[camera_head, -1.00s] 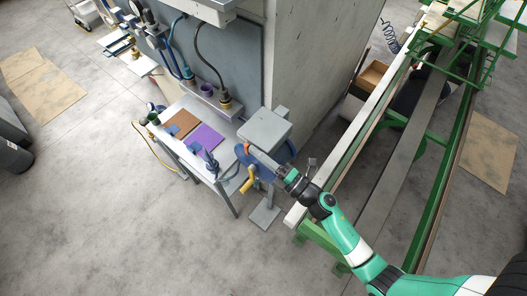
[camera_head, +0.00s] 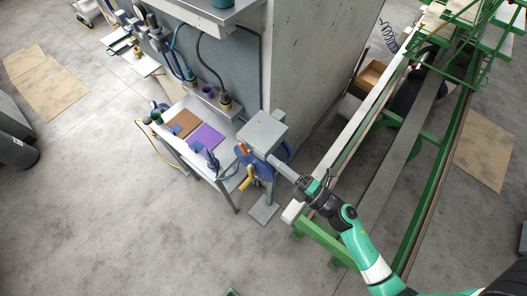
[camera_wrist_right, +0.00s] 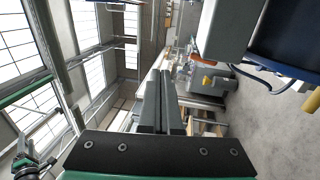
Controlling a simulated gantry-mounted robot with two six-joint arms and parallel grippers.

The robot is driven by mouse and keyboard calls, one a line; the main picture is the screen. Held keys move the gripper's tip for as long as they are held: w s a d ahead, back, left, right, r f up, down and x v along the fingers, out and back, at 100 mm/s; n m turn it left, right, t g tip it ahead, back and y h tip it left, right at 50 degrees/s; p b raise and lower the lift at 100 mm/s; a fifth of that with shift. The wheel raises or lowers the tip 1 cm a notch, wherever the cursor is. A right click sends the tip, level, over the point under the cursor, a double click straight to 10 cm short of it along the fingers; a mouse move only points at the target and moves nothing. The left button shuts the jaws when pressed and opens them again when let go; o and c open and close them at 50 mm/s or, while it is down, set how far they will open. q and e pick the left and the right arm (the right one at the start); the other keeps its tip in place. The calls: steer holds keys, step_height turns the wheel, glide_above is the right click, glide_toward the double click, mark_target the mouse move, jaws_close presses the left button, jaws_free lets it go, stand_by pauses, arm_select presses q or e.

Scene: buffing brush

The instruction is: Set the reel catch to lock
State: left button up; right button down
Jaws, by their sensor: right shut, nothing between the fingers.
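The hose reel (camera_head: 256,163) is a blue disc under a grey box on a post. A short orange catch lever (camera_head: 241,148) shows at its upper left, and a yellow crank handle (camera_head: 243,183) below. The catch's lock setting cannot be read. My right gripper (camera_head: 271,159) is shut and empty, at the right of the reel in the head view; contact there cannot be told. In the right wrist view the shut fingers (camera_wrist_right: 160,85) point ahead, with an orange piece (camera_wrist_right: 203,58) beyond to their right. My left gripper is not in view.
A grey box (camera_head: 264,130) sits above the reel, beside a tall wall (camera_head: 310,75). A workbench (camera_head: 218,168) with purple and brown mats stands left. A green-framed conveyor (camera_head: 318,232) lies right. The floor in front is clear.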

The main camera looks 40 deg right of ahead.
steer(key=s, duration=0.1)
steer(key=s+r, duration=0.2)
steer(key=s, duration=0.1)
steer(key=shift+d, duration=0.25)
